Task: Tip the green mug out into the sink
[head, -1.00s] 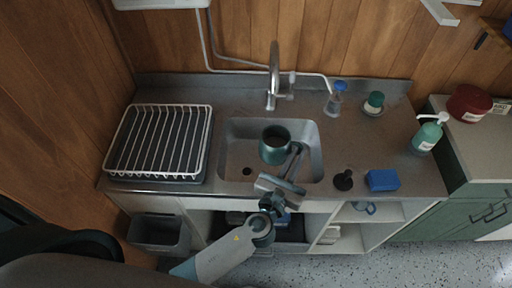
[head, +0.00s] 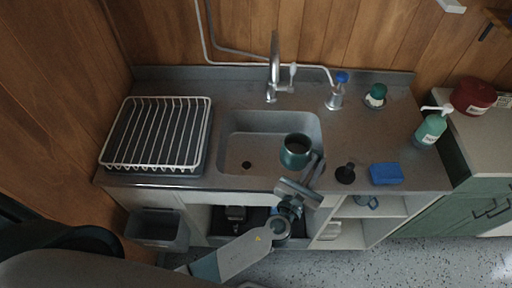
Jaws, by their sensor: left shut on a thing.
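The green mug (head: 295,155) is in my left gripper (head: 312,172), which is shut on it. The mug is held over the right part of the steel sink (head: 232,140), with its opening facing up and tilted a little toward the camera. I cannot tell what is inside it. The sink's drain hole shows at the left of the basin, and the basin looks otherwise empty. My right gripper is not in view.
A white wire dish rack (head: 152,135) stands left of the sink. The tap (head: 274,70) rises behind it. A black plunger-like stopper (head: 345,174), a blue sponge (head: 386,174), a blue-capped bottle (head: 336,92) and a green soap bottle (head: 430,128) stand to the right.

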